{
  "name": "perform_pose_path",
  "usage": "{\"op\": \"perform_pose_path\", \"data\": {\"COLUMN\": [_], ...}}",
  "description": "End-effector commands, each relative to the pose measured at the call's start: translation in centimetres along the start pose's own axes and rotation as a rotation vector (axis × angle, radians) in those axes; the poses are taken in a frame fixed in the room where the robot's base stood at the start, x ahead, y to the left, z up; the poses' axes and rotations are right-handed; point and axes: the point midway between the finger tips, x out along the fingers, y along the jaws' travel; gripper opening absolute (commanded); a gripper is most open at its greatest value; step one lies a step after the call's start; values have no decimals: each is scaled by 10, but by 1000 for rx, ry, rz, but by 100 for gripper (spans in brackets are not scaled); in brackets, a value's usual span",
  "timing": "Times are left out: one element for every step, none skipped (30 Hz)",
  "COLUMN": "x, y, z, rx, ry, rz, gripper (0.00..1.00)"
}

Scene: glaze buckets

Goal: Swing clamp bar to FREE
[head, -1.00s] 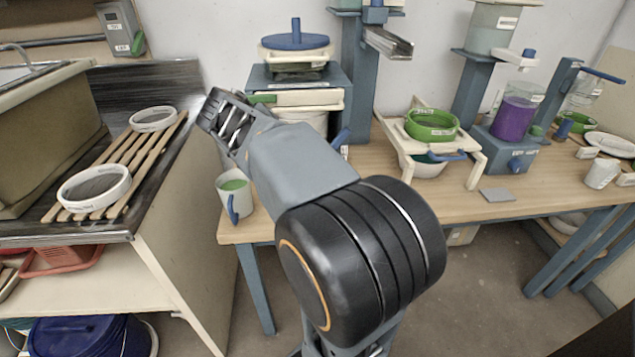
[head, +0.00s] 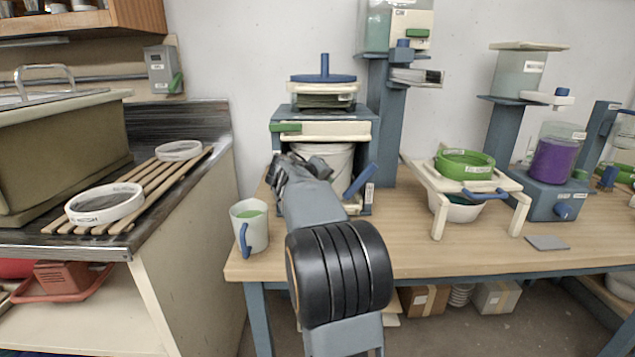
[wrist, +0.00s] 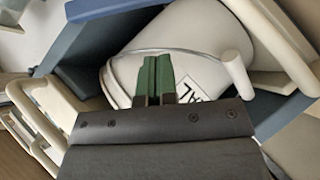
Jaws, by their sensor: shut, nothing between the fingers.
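A blue press stand (head: 368,133) stands on the left end of the wooden table. A cream bar (head: 335,131) with a green end (head: 286,127) runs across its front; it looks like the clamp bar, but I read no FREE mark. A blue angled lever (head: 361,181) sits at the stand's right side. A white bucket (head: 335,158) stands inside, and it fills the middle of the wrist view (wrist: 205,45). My gripper (head: 283,162) is shut and empty in front of the stand, below the green end. Its green fingertips (wrist: 157,62) overlap the bucket in the wrist view; contact is unclear.
A mug (head: 252,232) with a blue handle stands near the table's front left corner. A cream rack (head: 457,180) holding a green sieve (head: 466,160) stands to the right. In the wrist view, a cream peg (wrist: 236,76) is right of the fingers. The table front is clear.

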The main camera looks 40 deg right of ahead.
Motion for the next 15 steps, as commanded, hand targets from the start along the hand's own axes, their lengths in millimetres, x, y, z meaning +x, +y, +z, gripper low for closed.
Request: {"op": "perform_pose_path", "data": {"x": [11, 16, 23, 28, 32, 36, 39, 41, 44, 46, 48, 50, 51, 52, 54], "y": [-1, -1, -1, -1, -1, -2, -1, -1, -1, -1, -1, -1, -1, -1, -1], "z": [1, 1, 1, 1, 1, 7, 10, 13, 16, 18, 20, 22, 24, 25, 26], "rx": [0, 0, -1, -1, -1, -1, -1, 0, 0, 0, 0, 0, 0, 0, 0], "ry": [-3, -3, -3, -2, -2, -3, -2, -1, -1, -1, -1, -1, 0, 0, 0], "rz": [0, 0, 0, 0, 0, 1, 1, 0, 0, 0, 0, -1, -1, -1, -1], "gripper": [0, 0, 0, 0, 0, 0, 0, 0, 0, 0, 0, 0, 0, 0, 0]}}
